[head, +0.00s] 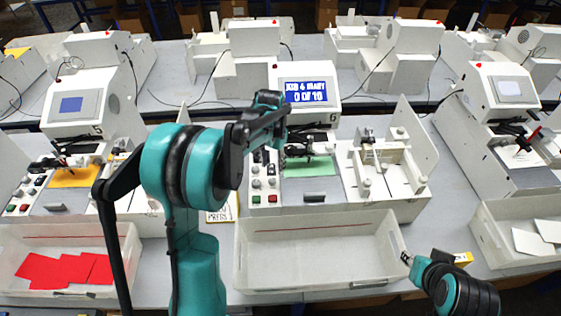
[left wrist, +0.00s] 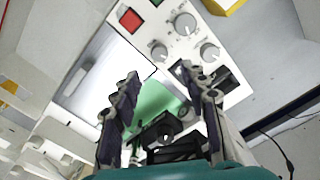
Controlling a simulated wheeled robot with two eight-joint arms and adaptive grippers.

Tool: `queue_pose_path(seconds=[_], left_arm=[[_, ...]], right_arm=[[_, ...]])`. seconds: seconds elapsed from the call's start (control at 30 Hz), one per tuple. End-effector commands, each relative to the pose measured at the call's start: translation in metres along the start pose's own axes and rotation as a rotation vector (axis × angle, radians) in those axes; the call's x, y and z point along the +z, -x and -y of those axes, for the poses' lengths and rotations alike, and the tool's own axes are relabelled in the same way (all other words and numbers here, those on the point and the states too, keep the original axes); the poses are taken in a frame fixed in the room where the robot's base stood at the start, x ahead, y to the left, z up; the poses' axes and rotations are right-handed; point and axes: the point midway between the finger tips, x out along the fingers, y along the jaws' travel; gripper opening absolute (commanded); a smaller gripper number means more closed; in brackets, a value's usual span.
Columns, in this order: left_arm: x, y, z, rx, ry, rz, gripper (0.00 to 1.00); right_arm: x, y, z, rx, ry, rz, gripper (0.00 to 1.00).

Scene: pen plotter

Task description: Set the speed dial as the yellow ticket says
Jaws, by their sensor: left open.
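The plotter's control panel (head: 262,190) is left of its green sheet (head: 310,167). It carries several grey dials, one (head: 256,183) among them. In the left wrist view three dials show: one upper (left wrist: 185,23), one left (left wrist: 159,50), one right (left wrist: 209,52). Their labels are too small to read. My left gripper (head: 284,148) is open and empty above the panel; its fingers (left wrist: 163,92) point towards the dials, apart from them. A yellow-edged ticket (head: 221,213), partly hidden by my arm, seems to read "PRESS". My right gripper (head: 408,259) is low at the right; its opening is unclear.
The blue screen (head: 306,92) seems to read "JOB 6 READY, 0 OF 10". A red button (left wrist: 131,20) and green button (left wrist: 157,3) are near the dials. An empty white bin (head: 318,262) stands in front. Red sheets (head: 65,270) lie in the left bin.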

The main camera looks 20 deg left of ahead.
Motion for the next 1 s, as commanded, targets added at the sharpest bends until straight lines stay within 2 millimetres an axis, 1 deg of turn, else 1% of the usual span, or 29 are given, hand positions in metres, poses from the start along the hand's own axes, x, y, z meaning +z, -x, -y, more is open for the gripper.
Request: queue_pose_path(seconds=[0.07, 0.17, 0.4, 0.5, 0.6, 0.7, 0.93, 0.97, 1.0], left_arm=[[0.000, -0.002, 0.001, 0.001, 0.000, 0.004, 0.44], [0.000, -0.011, 0.001, 0.001, 0.000, 0.005, 0.44], [0.000, -0.051, 0.001, 0.001, 0.000, 0.004, 0.44], [0.000, -0.065, 0.001, 0.001, 0.000, 0.004, 0.44], [0.000, -0.074, 0.001, 0.001, 0.000, 0.004, 0.44], [0.000, -0.078, 0.001, 0.001, 0.000, 0.004, 0.44], [0.000, -0.079, 0.001, 0.001, 0.000, 0.004, 0.44], [0.000, -0.079, 0.001, 0.001, 0.000, 0.004, 0.41], [0.000, -0.079, 0.001, 0.001, 0.000, 0.004, 0.31]], right_arm=[[0.001, 0.000, 0.000, 0.000, 0.000, 0.001, 0.32], [0.002, -0.001, 0.000, 0.000, 0.000, 0.001, 0.32], [0.005, -0.006, 0.000, 0.000, 0.000, 0.001, 0.32], [0.006, -0.008, 0.000, 0.000, 0.000, 0.001, 0.32], [0.007, -0.009, 0.000, 0.000, 0.000, 0.001, 0.32], [0.007, -0.009, 0.000, 0.000, 0.000, 0.001, 0.32], [0.007, -0.009, 0.000, 0.000, 0.000, 0.001, 0.32], [0.007, -0.009, 0.000, 0.000, 0.000, 0.001, 0.32], [0.007, -0.009, 0.000, 0.000, 0.000, 0.001, 0.32]])
